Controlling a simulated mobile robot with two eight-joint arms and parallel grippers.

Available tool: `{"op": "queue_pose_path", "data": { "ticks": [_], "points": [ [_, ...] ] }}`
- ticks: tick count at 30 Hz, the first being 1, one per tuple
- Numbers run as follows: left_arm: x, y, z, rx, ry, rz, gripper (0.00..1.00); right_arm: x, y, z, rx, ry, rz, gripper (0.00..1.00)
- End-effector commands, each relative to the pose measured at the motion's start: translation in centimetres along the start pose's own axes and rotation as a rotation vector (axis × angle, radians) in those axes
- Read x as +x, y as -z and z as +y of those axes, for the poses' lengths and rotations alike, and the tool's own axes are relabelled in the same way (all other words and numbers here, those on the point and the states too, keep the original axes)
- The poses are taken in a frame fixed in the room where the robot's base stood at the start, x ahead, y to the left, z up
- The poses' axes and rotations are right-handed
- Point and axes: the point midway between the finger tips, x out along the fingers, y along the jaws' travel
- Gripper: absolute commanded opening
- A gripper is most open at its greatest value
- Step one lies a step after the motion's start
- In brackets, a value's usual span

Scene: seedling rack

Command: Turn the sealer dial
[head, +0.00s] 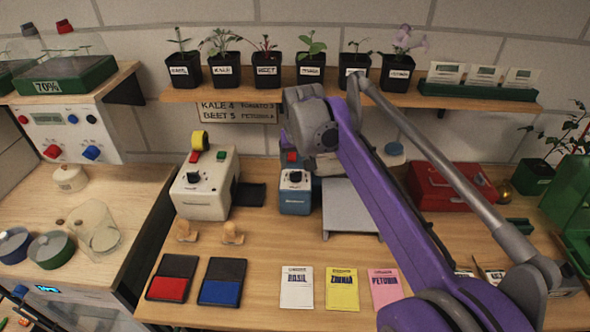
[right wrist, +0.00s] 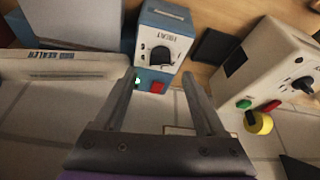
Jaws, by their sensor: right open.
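The sealer's blue control box (head: 295,199) stands on the bench, mid-picture in the head view. Its black dial (head: 296,177) is on the front. In the right wrist view the dial (right wrist: 161,55) sits under the word HEAT, with a red button (right wrist: 157,87) and a small green light near it. A long pale bar marked SEALER (right wrist: 62,66) lies beside the box. My right gripper (right wrist: 159,75) is open and empty. Its fingers point toward the box and are apart from the dial. In the head view my arm hides much of this gripper. My left gripper is not in view.
A cream machine (head: 207,190) with its own dial, buttons and yellow roll stands left of the box. Potted seedlings fill a shelf (head: 450,101) above. Seed packets (head: 342,289) and red and blue pads lie in front. A red case (head: 445,190) is right. Bare bench lies before the box.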

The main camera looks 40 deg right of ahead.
Motion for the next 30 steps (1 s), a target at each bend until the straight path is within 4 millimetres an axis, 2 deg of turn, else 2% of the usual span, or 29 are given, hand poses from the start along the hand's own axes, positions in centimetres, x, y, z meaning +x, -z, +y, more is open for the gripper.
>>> {"op": "queue_pose_path", "data": {
  "ticks": [3, 9, 20, 30],
  "points": [
    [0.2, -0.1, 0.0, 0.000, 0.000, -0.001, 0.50, 2.2, 0.0, 0.0, 0.000, 0.000, 0.000, 0.72],
    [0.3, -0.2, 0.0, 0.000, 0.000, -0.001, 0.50, 4.2, 0.0, 0.0, -0.001, 0.000, 0.000, 0.72],
    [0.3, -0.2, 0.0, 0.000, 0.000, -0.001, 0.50, 4.6, 0.0, 0.0, -0.001, 0.000, 0.000, 0.71],
    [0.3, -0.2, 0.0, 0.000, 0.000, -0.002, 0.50, 4.6, 0.0, 0.0, -0.001, 0.000, 0.000, 0.10]
  ]
}}
